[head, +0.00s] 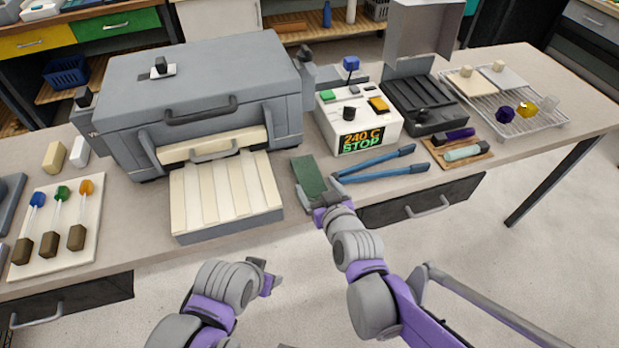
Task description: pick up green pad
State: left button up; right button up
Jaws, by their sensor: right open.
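The green pad (308,174) is a dark green rectangle lying on the table near the front edge, between the grey furnace's slatted shelf and the blue-handled tool. My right gripper (322,203) is at the pad's near end and is open. Its fingertips are small here, and I cannot tell whether the pad lies between them or whether they touch it. My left gripper (267,273) is in front of the table, over the floor, apart from the pad. Its jaw opening is not clear.
A blue-handled tool (375,163) lies close right of the pad. The slatted shelf (225,193) of the grey furnace (200,85) stands close left. A control box (358,118) reading "240 C STOP" is behind. A drawer handle (428,207) sticks out below the table edge.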

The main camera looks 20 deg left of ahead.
aim_at(311, 180)
jog(key=x, duration=0.4)
jog(key=shift+w+a+f, duration=0.1)
jog(key=shift+w+f, duration=0.05)
jog(key=shift+f, duration=0.35)
jog(key=shift+r, duration=0.1)
jog(key=c, duration=1)
